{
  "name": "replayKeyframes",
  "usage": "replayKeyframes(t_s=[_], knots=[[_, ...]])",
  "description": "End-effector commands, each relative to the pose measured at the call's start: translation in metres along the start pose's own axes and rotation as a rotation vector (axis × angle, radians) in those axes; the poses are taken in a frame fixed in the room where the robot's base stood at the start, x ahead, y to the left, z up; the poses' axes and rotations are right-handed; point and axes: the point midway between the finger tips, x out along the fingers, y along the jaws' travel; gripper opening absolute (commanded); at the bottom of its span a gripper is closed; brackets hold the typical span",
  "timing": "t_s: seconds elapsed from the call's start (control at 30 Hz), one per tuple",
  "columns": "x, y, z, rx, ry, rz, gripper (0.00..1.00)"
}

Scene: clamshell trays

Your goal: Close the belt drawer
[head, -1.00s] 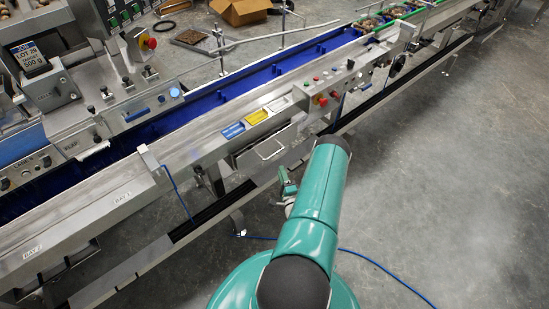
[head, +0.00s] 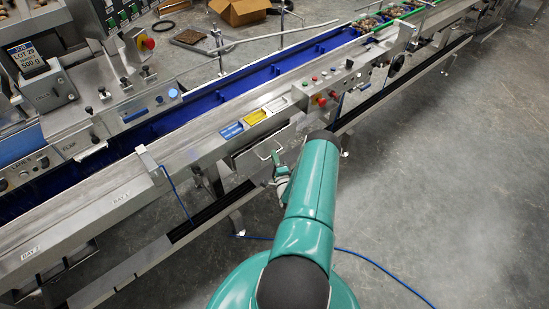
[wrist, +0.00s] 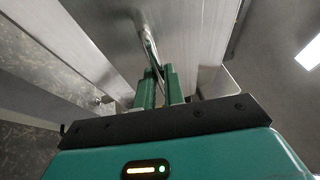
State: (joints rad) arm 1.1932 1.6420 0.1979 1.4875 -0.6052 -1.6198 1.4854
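The belt drawer (head: 296,133) is a grey metal drawer under the conveyor's side, below the blue, yellow and white labels. It stands out from the frame, and its pale bar handle (head: 263,152) faces my arm. In the wrist view the handle (wrist: 150,48) runs down to my fingertips. My gripper (head: 282,171) is at the handle, partly hidden by my teal arm. In the wrist view my gripper's two green fingers (wrist: 159,88) are apart, with the handle's lower end between or just beyond them. I cannot tell whether they touch it.
The long conveyor with a blue belt (head: 262,78) runs diagonally above the drawer. A lower rail (head: 205,213) runs along its front. Red buttons (head: 322,100) sit right of the labels. A blue cable (head: 385,268) lies on the floor. The floor at right is clear.

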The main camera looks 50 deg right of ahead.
Motion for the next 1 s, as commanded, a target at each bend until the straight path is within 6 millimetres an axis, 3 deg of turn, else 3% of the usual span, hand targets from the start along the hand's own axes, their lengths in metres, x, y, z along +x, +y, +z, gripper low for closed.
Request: replayKeyframes(t_s=[0.23,0.5,0.77,0.8,0.87,0.9,1.0], knots=[[0.002,0.0,0.001,0.0,0.0,-0.002,0.0],[0.033,0.007,0.015,0.0,-0.001,-0.001,0.0],[0.036,0.007,0.016,0.001,-0.002,0.001,0.0],[0.036,0.007,0.016,0.001,-0.002,0.0,0.17],[0.036,0.007,0.016,0.001,-0.002,0.0,0.28],[0.036,0.007,0.016,0.001,-0.002,0.0,0.33],[0.035,0.007,0.015,0.001,-0.001,0.0,0.33]])
